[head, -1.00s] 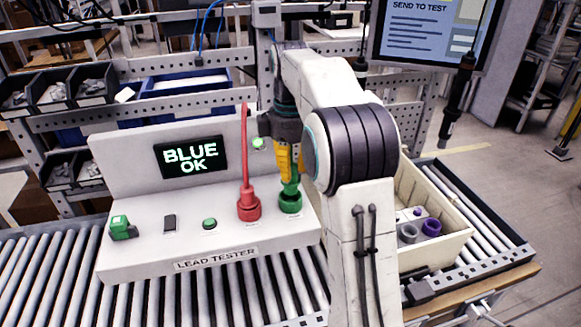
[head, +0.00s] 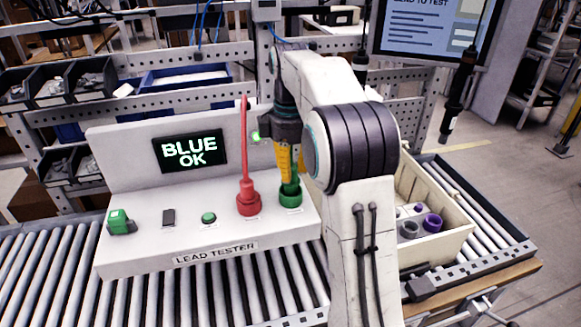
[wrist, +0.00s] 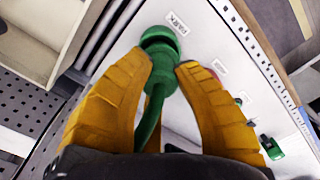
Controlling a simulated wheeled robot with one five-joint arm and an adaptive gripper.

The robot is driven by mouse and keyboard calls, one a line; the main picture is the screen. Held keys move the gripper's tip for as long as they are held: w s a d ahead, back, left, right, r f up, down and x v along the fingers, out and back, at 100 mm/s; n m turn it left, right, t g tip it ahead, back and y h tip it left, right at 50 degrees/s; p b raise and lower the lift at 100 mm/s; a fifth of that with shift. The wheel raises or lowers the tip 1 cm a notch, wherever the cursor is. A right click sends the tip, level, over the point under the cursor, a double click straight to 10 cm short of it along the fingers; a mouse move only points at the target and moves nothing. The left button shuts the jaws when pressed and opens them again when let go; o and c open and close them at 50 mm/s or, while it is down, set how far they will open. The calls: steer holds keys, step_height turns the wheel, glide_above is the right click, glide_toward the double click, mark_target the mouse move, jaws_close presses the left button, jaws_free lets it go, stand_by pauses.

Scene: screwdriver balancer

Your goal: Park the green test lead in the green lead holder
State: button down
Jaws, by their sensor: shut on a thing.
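The green test lead (wrist: 158,82) is between the yellow fingers of my gripper (wrist: 165,75), which is shut on it. In the head view the lead (head: 290,187) stands about upright below the fingers. Its lower end meets the green lead holder (head: 290,200), a round cup on the right end of the tester. How deep it sits in the cup is not clear. The holder also shows in the wrist view (wrist: 160,36), beside a label that seems to read PARK. My arm hides the area to the right of the holder.
A red lead (head: 248,204) stands close left of the green holder. The lead tester (head: 140,258) has a screen (head: 190,151) reading BLUE OK, a green button (head: 209,217) and a green clip-like block (head: 120,220). A cream bin (head: 440,243) with grey and purple parts is right of my arm.

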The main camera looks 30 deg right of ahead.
steer(key=shift+f+b, duration=0.7)
steer(key=shift+f, duration=0.35)
steer(key=c, duration=1)
jaws_free()
steer(key=shift+w+r, duration=0.1)
steer(key=shift+r, duration=3.6)
